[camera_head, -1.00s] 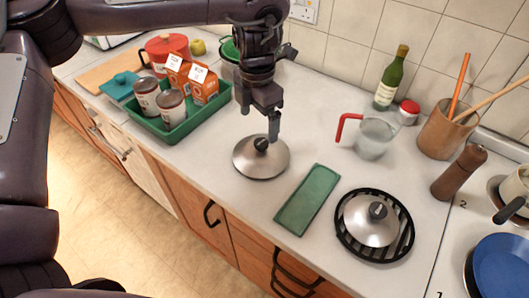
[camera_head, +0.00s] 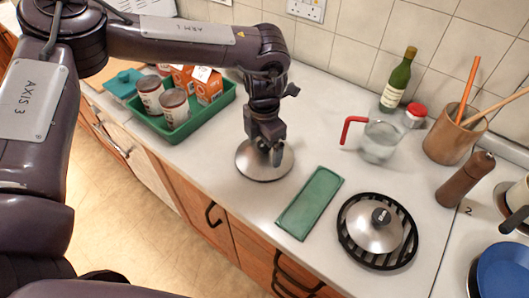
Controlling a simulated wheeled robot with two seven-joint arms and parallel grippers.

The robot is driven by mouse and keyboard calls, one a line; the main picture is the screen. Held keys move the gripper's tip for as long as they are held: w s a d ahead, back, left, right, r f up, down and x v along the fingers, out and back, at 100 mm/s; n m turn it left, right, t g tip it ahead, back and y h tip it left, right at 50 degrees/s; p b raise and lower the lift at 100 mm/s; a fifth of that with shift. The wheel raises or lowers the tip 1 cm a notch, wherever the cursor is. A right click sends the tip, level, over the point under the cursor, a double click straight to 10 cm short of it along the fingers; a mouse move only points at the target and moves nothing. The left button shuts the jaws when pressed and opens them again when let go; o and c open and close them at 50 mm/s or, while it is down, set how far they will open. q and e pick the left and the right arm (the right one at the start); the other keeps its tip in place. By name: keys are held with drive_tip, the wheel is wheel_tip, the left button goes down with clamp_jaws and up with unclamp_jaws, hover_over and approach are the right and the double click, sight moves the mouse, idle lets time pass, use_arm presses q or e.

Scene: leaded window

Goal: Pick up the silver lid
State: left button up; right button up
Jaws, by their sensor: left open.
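A round silver lid (camera_head: 258,172) lies flat on the white worktop between the green tray and the green mat. My left gripper (camera_head: 269,153) is open and points down over this lid, with its fingers at the black knob. The fingers hide most of the knob, and I cannot tell whether they touch it. A second silver lid (camera_head: 364,235) with a dark knob rests on a round black slatted trivet (camera_head: 347,247) to the right. My right gripper is out of view.
A green tray (camera_head: 188,131) with cans and cartons stands at the left. A green rectangular mat (camera_head: 309,203) lies between the lids. A glass jug (camera_head: 379,143) with a red handle, a bottle (camera_head: 396,80) and a pepper mill (camera_head: 465,180) stand further right.

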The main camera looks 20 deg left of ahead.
use_arm(q)
drive_tip(key=shift+c, duration=0.3)
drive_tip(key=shift+s, duration=0.2)
drive_tip(key=c, duration=1.7)
